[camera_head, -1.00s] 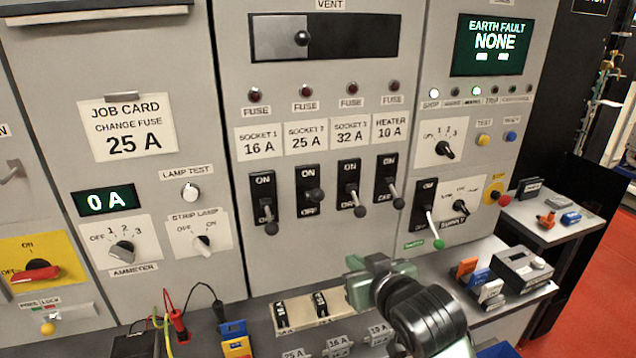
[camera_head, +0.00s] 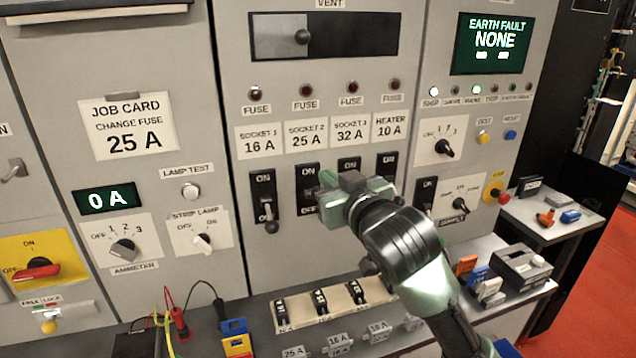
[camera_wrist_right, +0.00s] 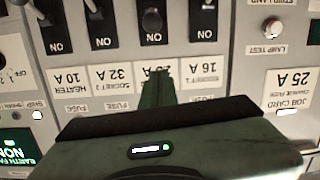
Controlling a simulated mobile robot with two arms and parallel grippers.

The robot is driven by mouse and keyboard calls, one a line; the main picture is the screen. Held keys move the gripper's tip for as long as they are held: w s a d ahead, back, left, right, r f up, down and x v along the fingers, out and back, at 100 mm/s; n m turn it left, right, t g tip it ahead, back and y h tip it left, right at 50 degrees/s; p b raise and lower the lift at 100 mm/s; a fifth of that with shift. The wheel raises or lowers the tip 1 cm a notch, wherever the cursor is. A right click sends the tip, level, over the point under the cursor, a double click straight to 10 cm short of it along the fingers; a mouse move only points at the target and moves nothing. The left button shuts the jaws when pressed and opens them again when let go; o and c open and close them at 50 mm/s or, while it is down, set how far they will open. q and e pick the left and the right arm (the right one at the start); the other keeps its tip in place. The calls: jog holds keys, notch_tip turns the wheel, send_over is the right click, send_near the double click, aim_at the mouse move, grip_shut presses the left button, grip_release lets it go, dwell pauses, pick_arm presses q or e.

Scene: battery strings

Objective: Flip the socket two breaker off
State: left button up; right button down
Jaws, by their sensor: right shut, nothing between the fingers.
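The socket two breaker (camera_head: 308,176) is a black plate marked ON at its top, under the "SOCKET 2 25 A" label (camera_head: 306,135). My right gripper (camera_head: 325,190) is shut and empty, in front of the breaker's lower right part; contact cannot be told. In the head view it hides the lever. The right wrist view is upside down. There the round knob of the socket two lever (camera_wrist_right: 152,18) shows close to the ON marking, unlike the neighbouring levers, which slant away from theirs. My shut fingers (camera_wrist_right: 158,85) cover part of the socket two label. My left gripper is not in view.
The socket one breaker (camera_head: 265,195) stands close on the left, its lever hanging down. The socket three (camera_head: 349,165) and heater (camera_head: 387,162) breakers are partly behind my right arm. A shelf below holds a fuse row (camera_head: 320,303).

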jog(key=p, duration=0.3)
send_over(317, 189)
jog(key=shift+w+a+f, duration=0.1)
jog(key=shift+a+f, duration=0.15)
jog(key=shift+f, duration=0.1)
jog(key=f+p, duration=0.1)
jog(key=f, duration=0.2)
jog(key=shift+d+p, duration=0.2)
jog(key=shift+p, duration=0.15)
jog(key=shift+s+d+f, duration=0.2)
jog(key=shift+s+f, duration=0.15)
jog(key=shift+s, duration=0.15)
jog(key=shift+f, duration=0.1)
jog(key=shift+w+a, duration=0.1)
jog(key=shift+f, duration=0.1)
